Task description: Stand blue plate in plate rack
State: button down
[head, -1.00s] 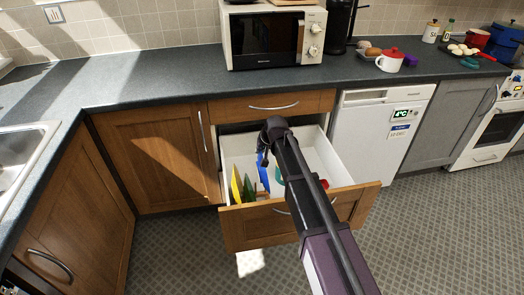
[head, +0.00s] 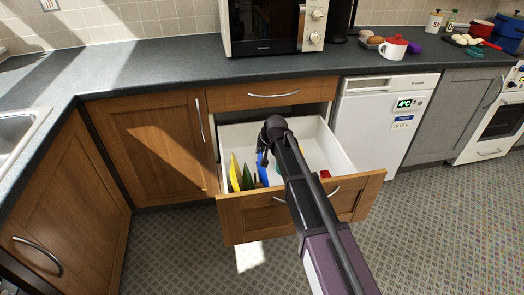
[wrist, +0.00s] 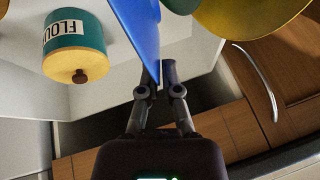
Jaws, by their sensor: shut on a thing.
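My gripper (wrist: 163,85) is shut on the blue plate (wrist: 146,32), which is held on edge, near upright. In the head view the blue plate (head: 262,172) is inside the open drawer (head: 340,152), under my gripper's wrist. It is to the right of a green plate (head: 248,178) and a yellow plate (head: 235,174), both standing on edge. The plate rack is mostly hidden by the drawer front and plates. I cannot tell whether the blue plate's lower edge touches it. The yellow plate also shows in the wrist view (wrist: 250,20).
A teal flour canister (wrist: 75,45) stands in the drawer, across the blue plate from the other plates. A small red thing (head: 325,174) lies at the drawer's right. The wooden drawer front (head: 240,217) rises before the plates. The counter (head: 150,78) is above.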

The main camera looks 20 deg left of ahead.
jog(key=shift+f+b, duration=2.55)
jog(key=shift+f, duration=0.25)
jog(key=c, duration=0.7)
grip_release()
jog(key=shift+s, duration=0.15)
jog(key=shift+r, duration=0.15)
